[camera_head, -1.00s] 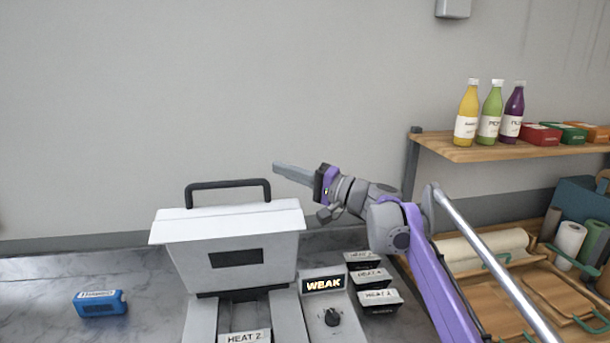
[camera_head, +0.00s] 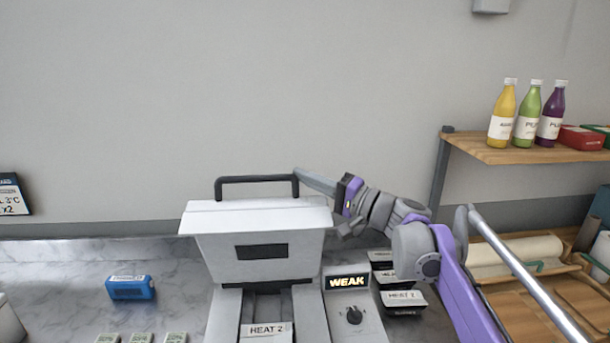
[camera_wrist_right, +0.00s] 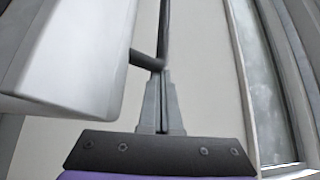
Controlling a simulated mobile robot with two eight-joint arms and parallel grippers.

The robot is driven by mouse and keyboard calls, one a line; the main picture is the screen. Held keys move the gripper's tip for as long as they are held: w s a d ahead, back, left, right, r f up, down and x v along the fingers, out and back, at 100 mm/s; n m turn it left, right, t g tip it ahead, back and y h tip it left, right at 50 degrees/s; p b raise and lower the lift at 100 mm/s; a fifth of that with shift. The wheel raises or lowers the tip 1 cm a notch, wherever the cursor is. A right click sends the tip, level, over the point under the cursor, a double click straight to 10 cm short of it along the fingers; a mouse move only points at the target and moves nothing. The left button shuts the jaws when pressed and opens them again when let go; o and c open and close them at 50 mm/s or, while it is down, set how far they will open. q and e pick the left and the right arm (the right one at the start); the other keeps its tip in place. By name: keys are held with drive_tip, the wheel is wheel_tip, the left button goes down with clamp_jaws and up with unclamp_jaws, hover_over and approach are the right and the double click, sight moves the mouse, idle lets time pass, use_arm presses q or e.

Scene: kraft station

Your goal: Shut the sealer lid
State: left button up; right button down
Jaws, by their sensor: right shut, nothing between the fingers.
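The sealer (camera_head: 268,318) stands on the marble counter with its pale lid (camera_head: 216,250) raised upright. A dark bar handle (camera_head: 256,180) runs along the lid's top edge. My right gripper (camera_head: 298,174) is shut and empty, its fingertips at the handle's right end. In the right wrist view the shut fingers (camera_wrist_right: 160,85) reach up to the dark handle (camera_wrist_right: 147,60), with the lid (camera_wrist_right: 70,60) to their left. I cannot tell whether they touch the handle. My left gripper is not in view.
A control box reading WEAK (camera_head: 348,283) with a knob sits right of the sealer base. Several labelled blocks (camera_head: 402,298) lie beyond it. A blue block (camera_head: 130,288) lies on the counter at left. A wooden shelf (camera_head: 480,150) with bottles stands at right.

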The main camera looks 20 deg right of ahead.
drive_tip(key=s+a+f+n+y+b, duration=0.2)
drive_tip(key=s+a+f+n+y, duration=0.15)
drive_tip(key=s+f, duration=0.4)
drive_tip(key=s+a+f+n+y+b, duration=0.2)
drive_tip(key=s+f+n, duration=0.25)
drive_tip(key=s, duration=0.65)
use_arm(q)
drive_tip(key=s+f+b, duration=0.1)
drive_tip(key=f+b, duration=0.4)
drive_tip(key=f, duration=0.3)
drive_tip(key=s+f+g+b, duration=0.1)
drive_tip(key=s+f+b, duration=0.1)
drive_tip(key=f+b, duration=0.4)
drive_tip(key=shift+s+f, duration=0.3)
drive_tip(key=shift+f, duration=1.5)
use_arm(e)
drive_tip(key=s+a+f+n+y, duration=0.1)
drive_tip(key=s+f, duration=0.3)
drive_tip(key=f, duration=0.5)
drive_tip(key=s+a+f+n+g+y, duration=0.1)
drive_tip(key=s+f+n, duration=0.2)
drive_tip(key=f, duration=0.7)
drive_tip(key=shift+s+a+f+g, duration=0.2)
drive_tip(key=shift+s+g, duration=0.1)
drive_tip(key=shift+s, duration=0.3)
drive_tip(key=shift+y, duration=0.25)
